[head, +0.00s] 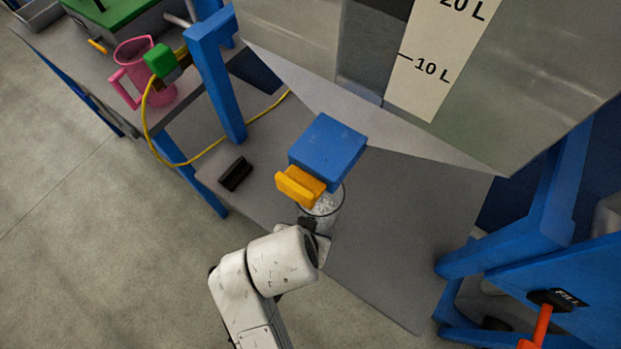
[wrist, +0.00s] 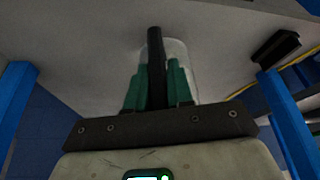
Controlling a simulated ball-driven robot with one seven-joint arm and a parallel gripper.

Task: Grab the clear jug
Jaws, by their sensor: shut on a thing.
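The clear jug (head: 326,204) stands on the grey shelf, partly hidden under a blue block with a yellow lever. Its clear body also shows in the wrist view (wrist: 183,52), behind the green fingers. A black upright bar, which looks like the jug's handle (wrist: 155,48), lies between the two fingers. My gripper (wrist: 157,80) is shut on this handle. In the head view my gripper (head: 310,228) is at the near side of the jug, mostly hidden by my wrist.
The blue block (head: 327,150) and yellow lever (head: 300,187) hang close over the jug, below a tank marked in litres. A black block (head: 235,174) lies on the shelf (head: 400,230) to the left. A pink jug (head: 146,75) stands on the left bench. Blue posts flank the shelf.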

